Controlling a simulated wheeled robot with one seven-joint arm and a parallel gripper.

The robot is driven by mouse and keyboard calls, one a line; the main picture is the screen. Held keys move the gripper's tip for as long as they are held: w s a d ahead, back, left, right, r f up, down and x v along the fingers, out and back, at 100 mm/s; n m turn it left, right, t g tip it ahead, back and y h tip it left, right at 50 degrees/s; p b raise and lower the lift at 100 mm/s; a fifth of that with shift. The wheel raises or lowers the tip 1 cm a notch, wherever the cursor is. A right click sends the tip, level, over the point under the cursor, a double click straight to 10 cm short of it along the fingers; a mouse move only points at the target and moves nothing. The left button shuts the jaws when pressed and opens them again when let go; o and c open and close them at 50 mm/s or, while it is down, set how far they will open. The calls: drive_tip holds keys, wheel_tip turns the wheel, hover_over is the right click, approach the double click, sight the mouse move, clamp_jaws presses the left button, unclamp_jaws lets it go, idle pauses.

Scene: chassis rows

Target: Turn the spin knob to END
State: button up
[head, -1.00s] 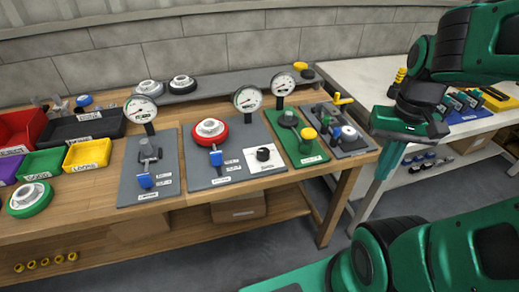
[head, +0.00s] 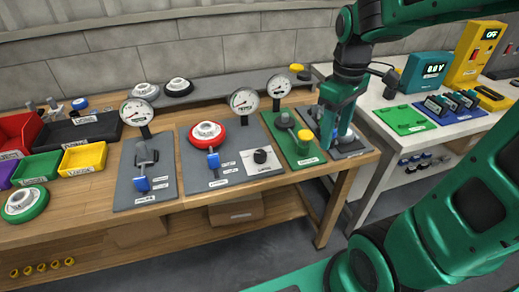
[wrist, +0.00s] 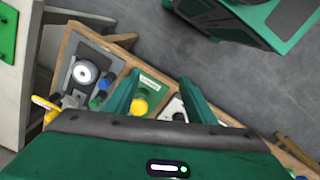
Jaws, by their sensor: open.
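A small black knob (head: 260,156) sits on a white plate (head: 252,170) at the right of the middle grey board; it is probably the spin knob, but its lettering is too small to read. In the wrist view the black knob (wrist: 180,117) shows near the right finger, partly hidden. My gripper (head: 332,142) is open and empty, pointing down at the right end of the bench. In the head view it covers part of the rightmost grey board (head: 352,152), well right of the knob. Both fingers show in the wrist view (wrist: 157,90).
A green board (head: 308,161) with a yellow knob (head: 305,135) lies between the knob and my gripper. A red-ringed wheel (head: 207,134) and a gauge (head: 244,101) stand near the knob. Colored bins (head: 84,157) are at left. A white table (head: 380,126) is at right.

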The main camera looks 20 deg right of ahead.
drive_tip(key=w+a+n, duration=0.6)
drive_tip(key=w, duration=0.1)
drive_tip(key=n, duration=0.7)
hover_over(260, 153)
wheel_tip(260, 153, down, 3)
wheel_tip(260, 153, down, 10)
drive_tip(key=shift+f, duration=0.25)
drive_tip(key=c, duration=1)
